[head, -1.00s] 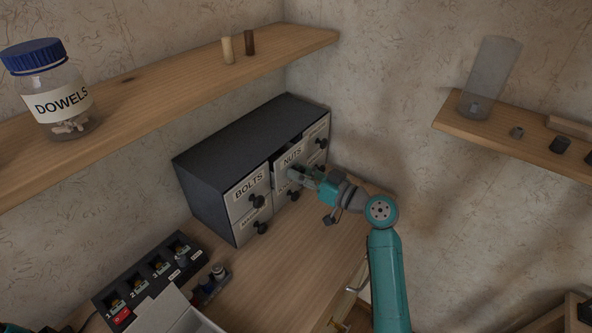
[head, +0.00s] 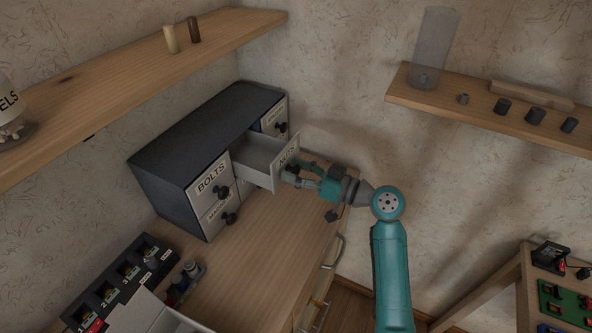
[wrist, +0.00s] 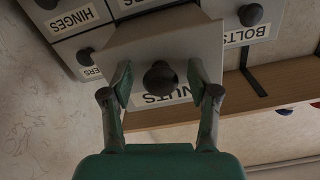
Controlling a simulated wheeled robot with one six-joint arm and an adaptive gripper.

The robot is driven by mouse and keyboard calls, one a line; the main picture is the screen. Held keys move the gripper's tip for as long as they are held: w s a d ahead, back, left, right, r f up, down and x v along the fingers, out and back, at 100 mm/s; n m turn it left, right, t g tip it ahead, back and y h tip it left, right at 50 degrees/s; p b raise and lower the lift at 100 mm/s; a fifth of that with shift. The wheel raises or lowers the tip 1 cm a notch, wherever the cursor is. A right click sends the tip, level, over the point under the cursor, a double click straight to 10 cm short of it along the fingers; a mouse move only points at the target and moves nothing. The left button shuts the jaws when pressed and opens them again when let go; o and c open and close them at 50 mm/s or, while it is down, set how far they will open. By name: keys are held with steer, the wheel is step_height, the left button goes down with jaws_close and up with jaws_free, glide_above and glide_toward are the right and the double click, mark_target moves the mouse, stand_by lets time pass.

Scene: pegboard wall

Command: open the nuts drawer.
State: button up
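The nuts drawer (head: 262,160) is pulled well out of the dark cabinet (head: 190,138); its pale grey inside shows and looks empty where visible. Its white front carries the NUTS label (head: 287,155). In the wrist view, where the labels appear upside down, the drawer front (wrist: 150,45) is straight ahead with its dark round knob (wrist: 160,77) in the middle. My gripper (head: 292,173) is at this front. In the wrist view its two fingers (wrist: 160,84) stand apart on either side of the knob, with a visible gap on each side, so it is open.
The bolts drawer (head: 209,178) is shut at the left, and the hinges drawer (wrist: 73,20) also looks shut. A wooden shelf (head: 130,80) runs above the cabinet. A black numbered rack (head: 122,280) sits on the bench at lower left. The bench (head: 262,245) before the cabinet is clear.

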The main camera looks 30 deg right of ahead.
steer(key=v, duration=1.2)
stand_by(0.4)
